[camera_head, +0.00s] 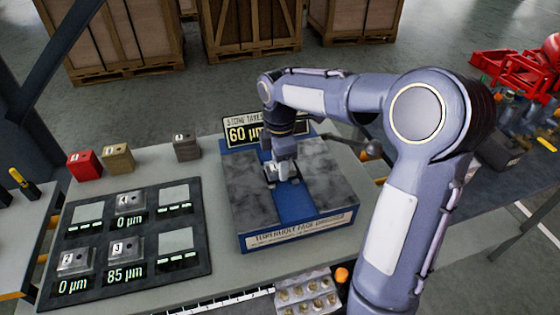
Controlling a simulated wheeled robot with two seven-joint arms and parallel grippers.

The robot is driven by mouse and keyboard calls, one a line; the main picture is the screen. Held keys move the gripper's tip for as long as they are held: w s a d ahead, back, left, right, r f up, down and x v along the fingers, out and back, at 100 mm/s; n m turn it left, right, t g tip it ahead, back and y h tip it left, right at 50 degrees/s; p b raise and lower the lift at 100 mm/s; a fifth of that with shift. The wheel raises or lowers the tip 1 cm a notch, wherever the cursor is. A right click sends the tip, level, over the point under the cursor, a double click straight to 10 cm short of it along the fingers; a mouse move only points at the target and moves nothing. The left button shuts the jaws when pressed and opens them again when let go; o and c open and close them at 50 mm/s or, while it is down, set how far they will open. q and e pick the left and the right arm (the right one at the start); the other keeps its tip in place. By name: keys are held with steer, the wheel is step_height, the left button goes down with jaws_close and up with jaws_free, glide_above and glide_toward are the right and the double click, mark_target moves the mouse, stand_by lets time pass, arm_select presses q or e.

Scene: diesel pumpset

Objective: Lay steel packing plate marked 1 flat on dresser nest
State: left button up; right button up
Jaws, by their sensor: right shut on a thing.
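The dresser (238,198) is a blue block with grey mottled stone tops on both sides and a blue channel, which appears to be the nest (291,208), between them. My right gripper (283,174) points down over this channel, shut on a small silvery piece. That piece is mostly hidden by the fingers, so I cannot read a mark on it or tell whether it touches the nest. Several grey metal plates sit on the black board at left: one (130,202) in the top middle, others (75,262) in the lower row. My left gripper is not in view.
The black board (206,235) also has pale square pads and readouts. Behind it stand a red block (84,165), a tan block (118,158) and a grey block (186,147). A sign (242,132) reading 60 µm stands behind the dresser. A tray of round pieces (308,292) lies in front.

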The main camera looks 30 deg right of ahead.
steer(key=shift+f, duration=0.15)
steer(key=shift+f+b, duration=0.4)
steer(key=shift+f, duration=0.1)
steer(key=o, duration=1.4)
steer(key=shift+c, duration=0.2)
steer(key=shift+r, duration=3.9)
steer(key=shift+p, duration=0.3)
step_height(320, 180, up, 6)
steer(key=p, duration=0.6)
